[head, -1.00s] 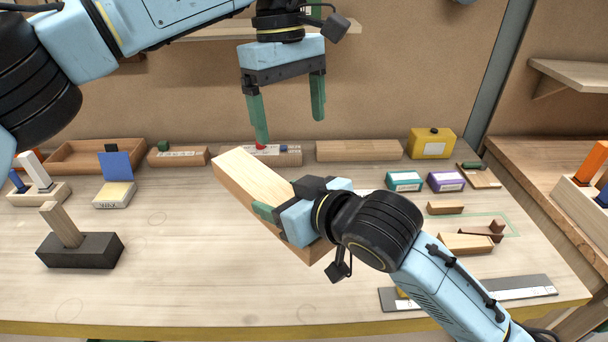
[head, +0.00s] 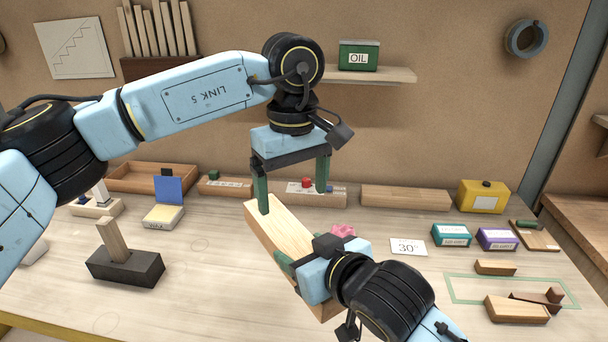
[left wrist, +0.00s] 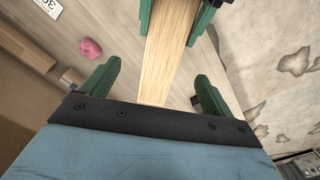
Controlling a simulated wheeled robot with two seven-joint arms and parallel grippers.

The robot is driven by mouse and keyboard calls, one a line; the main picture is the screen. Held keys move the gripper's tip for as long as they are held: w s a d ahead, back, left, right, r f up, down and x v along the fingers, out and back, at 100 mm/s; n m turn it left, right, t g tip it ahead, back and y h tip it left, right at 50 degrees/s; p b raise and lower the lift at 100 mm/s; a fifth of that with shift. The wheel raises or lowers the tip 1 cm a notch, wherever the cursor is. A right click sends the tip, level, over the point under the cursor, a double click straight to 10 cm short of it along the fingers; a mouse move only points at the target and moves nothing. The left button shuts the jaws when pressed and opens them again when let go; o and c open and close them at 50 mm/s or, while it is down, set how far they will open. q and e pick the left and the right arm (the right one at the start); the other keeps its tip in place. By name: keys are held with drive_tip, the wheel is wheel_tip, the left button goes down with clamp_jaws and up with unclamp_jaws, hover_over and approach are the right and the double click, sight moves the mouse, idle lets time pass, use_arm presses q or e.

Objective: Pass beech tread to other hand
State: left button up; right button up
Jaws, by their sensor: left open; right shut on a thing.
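The beech tread (head: 278,231) is a pale wooden block held tilted above the bench. My right gripper (head: 298,268) is shut around its near part; its green fingers also show on both sides of the tread in the left wrist view. My left gripper (head: 293,194) is open and points down at the tread's far end. In the left wrist view the tread (left wrist: 170,50) reaches in between the open green fingers of my left gripper (left wrist: 156,88), with a gap on each side. The tread's near end is partly hidden by my right gripper.
A 30° card (head: 408,247), a pink lump (head: 342,231), teal box (head: 451,235) and purple box (head: 497,239) lie on the bench to the right. A dark block with a wooden peg (head: 125,266) stands left. Wooden blocks and a tray (head: 150,178) line the back.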

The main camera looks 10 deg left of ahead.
sight(295, 234)
use_arm(q)
wheel_tip(295, 234, down, 10)
drive_tip(key=shift+f, duration=0.2)
use_arm(e)
drive_tip(key=shift+r, duration=0.15)
use_arm(q)
drive_tip(key=shift+c, duration=0.2)
drive_tip(key=shift+d+r, duration=0.1)
drive_tip(key=c, duration=1.5)
use_arm(e)
drive_tip(key=shift+s+a, duration=0.15)
drive_tip(key=shift+a, duration=0.05)
use_arm(q)
drive_tip(key=shift+o, duration=0.2)
use_arm(e)
drive_tip(key=o, duration=1.5)
drive_tip(key=shift+d, duration=0.1)
drive_tip(key=shift+d, duration=0.1)
